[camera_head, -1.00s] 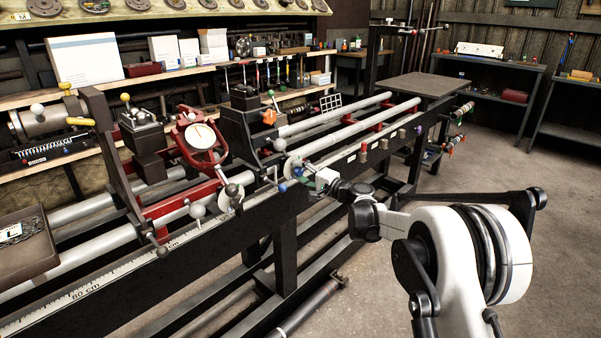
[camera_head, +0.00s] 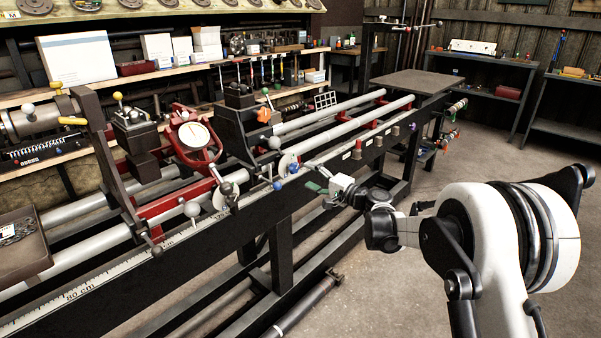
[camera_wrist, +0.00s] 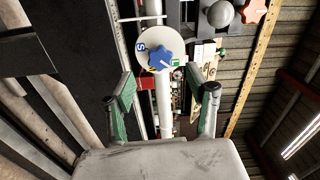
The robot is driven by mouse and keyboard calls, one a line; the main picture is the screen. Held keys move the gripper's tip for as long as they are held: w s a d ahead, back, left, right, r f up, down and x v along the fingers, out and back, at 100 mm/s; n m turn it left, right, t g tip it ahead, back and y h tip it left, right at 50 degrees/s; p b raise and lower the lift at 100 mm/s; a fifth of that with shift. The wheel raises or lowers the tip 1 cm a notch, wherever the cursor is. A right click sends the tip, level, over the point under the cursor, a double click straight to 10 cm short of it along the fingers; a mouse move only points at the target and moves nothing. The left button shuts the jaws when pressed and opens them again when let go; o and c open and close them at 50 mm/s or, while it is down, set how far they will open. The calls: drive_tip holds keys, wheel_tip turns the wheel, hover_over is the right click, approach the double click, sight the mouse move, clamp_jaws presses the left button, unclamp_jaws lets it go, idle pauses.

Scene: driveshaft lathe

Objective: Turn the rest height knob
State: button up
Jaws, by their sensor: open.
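A blue star-shaped knob (camera_wrist: 159,57) sits on a round pale dial (camera_wrist: 148,37) with letters at its edge, in the wrist view. In the head view the blue knob (camera_head: 294,168) and the dial (camera_head: 286,161) are on the front side of the lathe. I cannot read which knob is the rest height knob. My gripper (camera_wrist: 165,92) is open, with its green-padded fingers apart on either side below the knob and nothing between them. In the head view my gripper (camera_head: 318,188) is just right of and below the dial, apart from it.
A grey ball handle (camera_wrist: 220,14) and an orange-red star knob (camera_wrist: 253,11) are close by at upper right in the wrist view. Open floor (camera_head: 370,290) lies in front of the lathe.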

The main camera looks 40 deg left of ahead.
drive_tip(key=d, duration=0.5)
drive_tip(key=shift+s, duration=0.2)
drive_tip(key=shift+a, duration=0.1)
drive_tip(key=s+d+r+t+h+p, duration=0.1)
drive_tip(key=s+d+r+h+p, duration=0.15)
drive_tip(key=d+r, duration=0.6)
drive_tip(key=s+d+r+t+h+p, duration=0.1)
drive_tip(key=s+d+r+t+h, duration=0.2)
drive_tip(key=d, duration=1.1)
drive_tip(key=s+d+r+h+p, duration=0.1)
drive_tip(key=d+r+h+p, duration=0.15)
drive_tip(key=d+r, duration=0.7)
drive_tip(key=s+d+f+h+p, duration=0.1)
drive_tip(key=s+d+h, duration=0.2)
drive_tip(key=s+d, duration=0.5)
drive_tip(key=s+d+f+t+h+p, duration=0.1)
drive_tip(key=s+d+h+p, duration=0.1)
drive_tip(key=s+d, duration=0.6)
drive_tip(key=s+d+f+h+p, duration=0.1)
drive_tip(key=s+d+h, duration=0.4)
drive_tip(key=d, duration=1.3)
drive_tip(key=s+p, duration=0.1)
drive_tip(key=s, duration=0.2)
drive_tip(key=shift+s+d+t, duration=0.15)
drive_tip(key=shift+s+t, duration=0.2)
drive_tip(key=shift+t, duration=0.05)
drive_tip(key=shift+f, duration=0.1)
